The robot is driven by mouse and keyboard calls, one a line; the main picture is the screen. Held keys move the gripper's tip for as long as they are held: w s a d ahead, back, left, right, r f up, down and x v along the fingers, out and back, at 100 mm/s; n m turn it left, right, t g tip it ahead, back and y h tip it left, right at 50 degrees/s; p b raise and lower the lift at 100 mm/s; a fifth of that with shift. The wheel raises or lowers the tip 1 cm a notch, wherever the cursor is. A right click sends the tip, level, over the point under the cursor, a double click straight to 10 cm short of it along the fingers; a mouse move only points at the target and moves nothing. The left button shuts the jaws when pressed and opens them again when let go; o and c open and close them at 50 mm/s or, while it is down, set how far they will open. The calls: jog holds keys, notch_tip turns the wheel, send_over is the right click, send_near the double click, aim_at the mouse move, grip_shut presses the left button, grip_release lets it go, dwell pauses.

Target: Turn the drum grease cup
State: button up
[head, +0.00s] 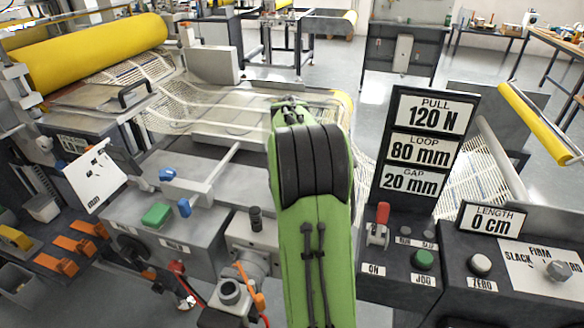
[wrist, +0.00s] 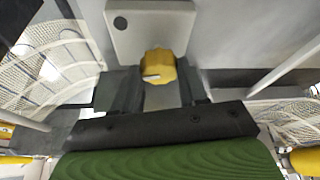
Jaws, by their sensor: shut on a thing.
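The drum grease cup (wrist: 158,66) shows in the wrist view as a round, ribbed yellow cap with a small pale mark on its lower left. It sits against a light grey block (wrist: 118,22) with a dark round spot. My gripper (wrist: 158,84) has its two dark fingers on either side of the cup and is shut on it. In the head view my green arm hides the gripper and the cup. A bit of yellow shows beside the arm; I cannot tell what it belongs to.
A sign panel (head: 421,150) reads 120 N, 80 mm and 20 mm. Below it are a red-handled switch (head: 381,222) and a green button (head: 424,260). A length display (head: 490,219) reads 0 cm. Pale mesh (head: 205,108) and a yellow roll (head: 95,55) lie at left.

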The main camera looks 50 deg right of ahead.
jog(key=shift+m+g+p, duration=0.4)
jog(key=shift+m+p, duration=0.1)
jog(key=shift+m, duration=0.6)
jog(key=o, duration=1.1)
jog(key=shift+c, duration=0.2)
jog(key=shift+r, duration=0.1)
jog(key=p+v, duration=0.5)
jog(key=v, duration=1)
jog(key=shift+a+r, duration=0.2)
jog(key=shift+a, duration=0.2)
